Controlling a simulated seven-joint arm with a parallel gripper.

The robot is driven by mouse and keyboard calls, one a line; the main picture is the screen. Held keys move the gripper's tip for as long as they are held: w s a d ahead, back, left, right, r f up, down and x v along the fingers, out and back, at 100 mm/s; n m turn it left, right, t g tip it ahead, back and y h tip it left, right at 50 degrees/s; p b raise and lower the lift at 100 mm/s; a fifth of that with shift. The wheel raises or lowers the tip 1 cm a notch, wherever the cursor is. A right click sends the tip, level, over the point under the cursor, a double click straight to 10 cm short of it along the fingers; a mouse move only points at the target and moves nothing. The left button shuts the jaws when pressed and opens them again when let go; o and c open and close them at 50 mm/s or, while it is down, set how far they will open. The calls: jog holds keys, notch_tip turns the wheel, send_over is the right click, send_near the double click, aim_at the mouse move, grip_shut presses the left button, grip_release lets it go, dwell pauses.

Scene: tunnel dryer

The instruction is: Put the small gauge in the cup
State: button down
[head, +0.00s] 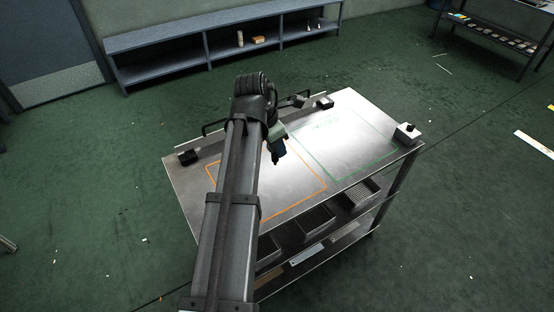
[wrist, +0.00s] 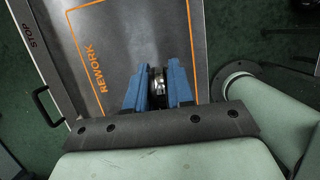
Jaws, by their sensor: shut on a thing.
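My gripper (wrist: 158,74) shows in the wrist view with its two blue fingers closed on a small shiny metal piece, seemingly the small gauge (wrist: 159,83). Only a narrow part of the piece shows between the fingers. In the head view my gripper (head: 277,152) is over the metal table (head: 350,130), near the orange outline marked REWORK in the wrist view. My arm hides what it holds there. I cannot make out a cup in either view.
The green-outlined area looks clear.

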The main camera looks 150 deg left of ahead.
jog(key=shift+r, duration=2.2)
jog(key=shift+w, duration=0.1)
